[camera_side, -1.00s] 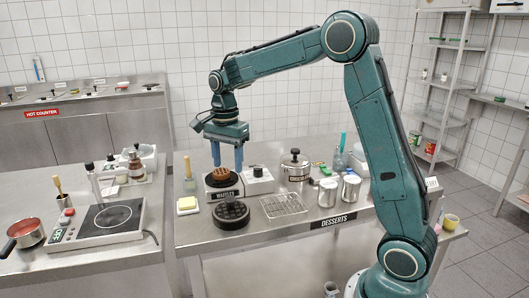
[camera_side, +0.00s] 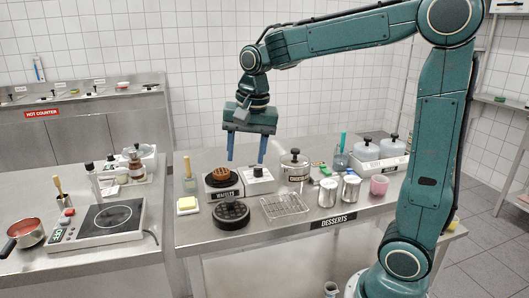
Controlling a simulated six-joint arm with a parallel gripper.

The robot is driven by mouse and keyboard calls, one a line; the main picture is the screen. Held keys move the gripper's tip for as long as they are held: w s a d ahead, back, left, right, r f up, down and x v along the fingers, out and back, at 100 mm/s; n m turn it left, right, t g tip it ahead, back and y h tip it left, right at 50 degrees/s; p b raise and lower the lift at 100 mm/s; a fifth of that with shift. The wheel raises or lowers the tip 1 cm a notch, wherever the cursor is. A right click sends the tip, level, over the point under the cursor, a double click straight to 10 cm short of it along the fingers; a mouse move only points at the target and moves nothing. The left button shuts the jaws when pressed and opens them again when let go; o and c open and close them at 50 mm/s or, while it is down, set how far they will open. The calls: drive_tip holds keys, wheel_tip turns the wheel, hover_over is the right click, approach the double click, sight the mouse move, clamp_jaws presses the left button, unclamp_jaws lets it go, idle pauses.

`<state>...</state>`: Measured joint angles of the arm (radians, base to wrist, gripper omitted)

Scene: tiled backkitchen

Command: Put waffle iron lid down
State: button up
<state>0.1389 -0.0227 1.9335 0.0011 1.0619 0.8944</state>
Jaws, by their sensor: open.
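The waffle iron base (camera_side: 223,192) stands on the steel counter with its "WAFFLES" label facing front. A round brown waffle (camera_side: 221,176) lies on top of it. A dark round ridged plate, which looks like the waffle iron lid (camera_side: 231,215), lies flat on the counter in front of the base, apart from it. My gripper (camera_side: 246,161) points down with its two blue fingers spread wide and nothing between them. It hangs above the white control box (camera_side: 259,182), just right of the waffle and higher than it. It appears clear of both.
A wire rack (camera_side: 284,207) lies right of the lid. A butter dish (camera_side: 187,205) is at the left. The counter's front edge is close to the lid.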

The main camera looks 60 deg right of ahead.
drive_tip(key=s+a+n+t, duration=0.1)
drive_tip(key=s+a+n, duration=0.1)
drive_tip(key=s+n, duration=0.4)
drive_tip(key=s+a+n+t, duration=0.2)
drive_tip(key=s+n, duration=0.3)
drive_tip(key=s, duration=0.6)
drive_tip(key=shift+s+a+f+n+t, duration=0.3)
drive_tip(key=shift+s+a+f+n, duration=0.1)
drive_tip(key=shift+a+f, duration=0.1)
